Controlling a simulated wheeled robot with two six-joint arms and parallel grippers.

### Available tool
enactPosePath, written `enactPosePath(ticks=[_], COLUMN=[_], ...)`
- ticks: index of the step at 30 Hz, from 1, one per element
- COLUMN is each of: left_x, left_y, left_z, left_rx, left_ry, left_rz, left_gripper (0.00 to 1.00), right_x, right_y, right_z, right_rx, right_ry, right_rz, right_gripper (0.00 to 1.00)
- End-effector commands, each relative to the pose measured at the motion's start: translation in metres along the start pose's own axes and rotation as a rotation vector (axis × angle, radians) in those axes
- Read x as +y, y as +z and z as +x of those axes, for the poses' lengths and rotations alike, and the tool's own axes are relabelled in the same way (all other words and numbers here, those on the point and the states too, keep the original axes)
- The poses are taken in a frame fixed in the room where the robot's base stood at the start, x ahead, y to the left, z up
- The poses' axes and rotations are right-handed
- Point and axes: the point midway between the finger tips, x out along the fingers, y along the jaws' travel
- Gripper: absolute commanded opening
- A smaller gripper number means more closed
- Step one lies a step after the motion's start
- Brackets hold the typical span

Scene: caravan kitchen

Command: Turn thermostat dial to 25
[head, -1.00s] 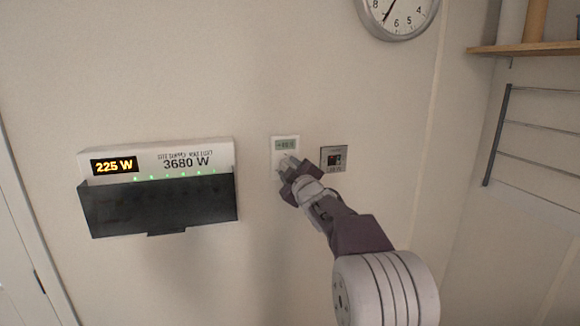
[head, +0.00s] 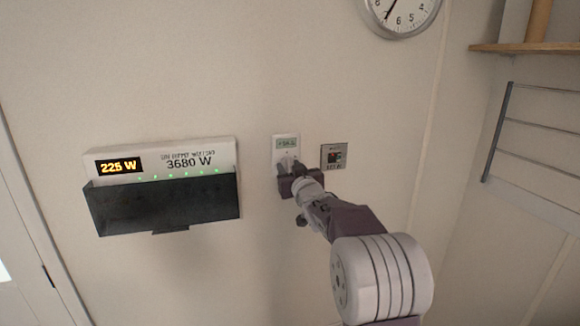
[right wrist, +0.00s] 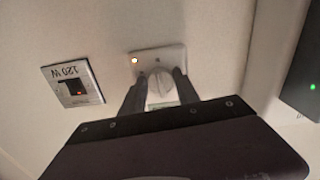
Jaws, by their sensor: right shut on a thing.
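The thermostat (head: 286,143) is a small white wall plate with a greenish display whose digits are too blurred to read surely. In the right wrist view its plate (right wrist: 143,58) carries a lit orange lamp and a round pale dial (right wrist: 161,88). My right gripper (head: 288,166) is at the lower part of the thermostat and hides the dial in the head view. In the right wrist view the fingers of my right gripper (right wrist: 158,82) are on either side of the dial, shut on it. The left gripper is not in view.
A small square panel (head: 334,157) is on the wall just right of the thermostat. A wide power box (head: 160,200) reading 225 W and 3680 W juts out on the left. A clock (head: 401,15), shelf (head: 525,47) and wire rack (head: 497,135) are at the upper right.

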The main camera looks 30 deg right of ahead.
Motion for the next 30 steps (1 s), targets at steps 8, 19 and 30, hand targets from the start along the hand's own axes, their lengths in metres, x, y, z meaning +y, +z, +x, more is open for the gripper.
enactPosePath(ticks=[8, 19, 30], left_x=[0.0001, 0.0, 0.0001], left_y=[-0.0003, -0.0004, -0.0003], left_z=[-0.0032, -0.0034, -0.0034], left_rx=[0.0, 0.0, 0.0], left_ry=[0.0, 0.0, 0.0], left_rz=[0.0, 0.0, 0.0], left_gripper=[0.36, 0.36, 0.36], right_x=[-0.0004, -0.0005, -0.0005], right_y=[0.0017, 0.002, 0.001], right_z=[0.0001, 0.0001, 0.0], right_rx=[-0.004, -0.004, -0.002], right_ry=[0.0, 0.0, 0.0], right_rz=[0.072, 0.085, 0.084], right_gripper=[0.0, 0.0, 0.58])
